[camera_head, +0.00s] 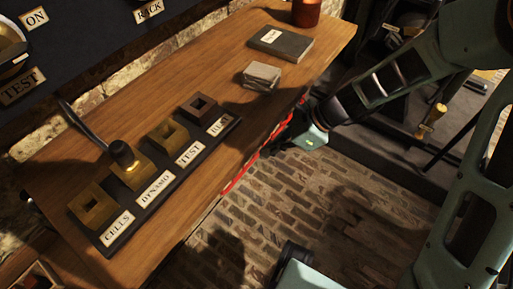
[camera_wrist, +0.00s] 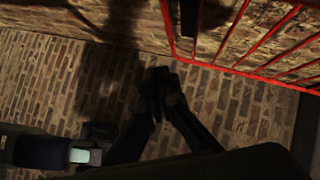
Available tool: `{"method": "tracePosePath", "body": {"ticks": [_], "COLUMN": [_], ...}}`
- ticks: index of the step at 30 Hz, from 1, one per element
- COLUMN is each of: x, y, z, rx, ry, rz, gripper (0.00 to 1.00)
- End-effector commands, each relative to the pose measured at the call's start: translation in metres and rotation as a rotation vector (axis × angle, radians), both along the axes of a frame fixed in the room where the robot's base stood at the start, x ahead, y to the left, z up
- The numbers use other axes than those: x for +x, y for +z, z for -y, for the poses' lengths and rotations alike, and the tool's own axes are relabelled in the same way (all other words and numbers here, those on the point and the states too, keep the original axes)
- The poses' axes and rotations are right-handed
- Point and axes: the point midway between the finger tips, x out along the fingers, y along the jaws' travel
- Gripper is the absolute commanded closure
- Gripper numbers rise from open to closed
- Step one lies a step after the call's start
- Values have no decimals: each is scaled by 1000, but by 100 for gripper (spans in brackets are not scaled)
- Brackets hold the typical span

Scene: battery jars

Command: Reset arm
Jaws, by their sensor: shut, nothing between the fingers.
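My arm reaches in from the right in the head view. My gripper (camera_head: 277,143) hangs off the bench's front edge, in front of the wooden bench (camera_head: 215,68). In the wrist view my gripper (camera_wrist: 163,78) has its dark fingers together over the brick floor (camera_wrist: 225,100), with nothing held. The finger details are dim.
A dark book (camera_head: 281,42), grey stack (camera_head: 261,75) and brown jar (camera_head: 306,12) stand farther back. A red rail frame (camera_wrist: 240,72) lies near my gripper.

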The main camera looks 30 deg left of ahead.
Motion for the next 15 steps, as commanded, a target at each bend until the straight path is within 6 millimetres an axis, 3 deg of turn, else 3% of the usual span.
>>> {"method": "tracePosePath", "body": {"ticks": [3, 9, 15], "x": [12, 27, 34], "y": [0, 0, 0], "z": [27, 62, 79], "rx": [0, 0, 1], "ry": [-5, -3, -1], "rz": [0, 0, 0], "gripper": [100, 100, 100]}}
